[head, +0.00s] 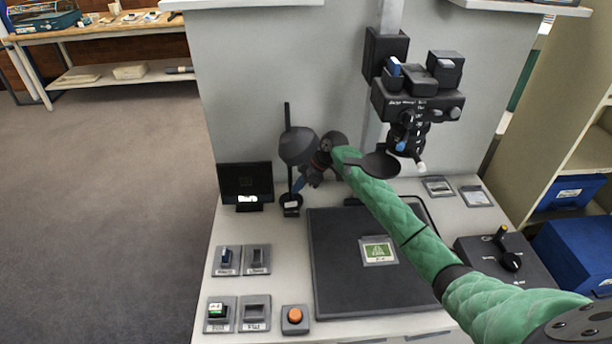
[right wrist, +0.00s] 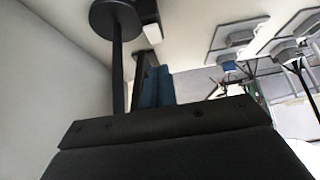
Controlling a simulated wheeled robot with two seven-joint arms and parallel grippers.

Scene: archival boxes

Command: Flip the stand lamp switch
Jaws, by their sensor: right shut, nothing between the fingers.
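The stand lamp (head: 297,147) is black, with a cone-shaped shade, a thin pole and a small dark base (head: 291,208), at the back of the bench in the head view. A small pale patch shows on the base; I cannot tell how the switch is set. In the right wrist view the lamp's pole (right wrist: 117,70) runs to a round black disc. My right gripper (head: 299,184) has blue fingers, which are shut and empty, close beside the pole above the base. I cannot tell whether they touch it. The fingers also show in the right wrist view (right wrist: 156,86). My left gripper is out of view.
A small black screen (head: 246,184) stands left of the lamp. A large black board (head: 350,285) lies under my right arm. A camera column (head: 418,100) rises at the back right. Switch panels (head: 257,260) and an orange button (head: 295,315) lie at the front left.

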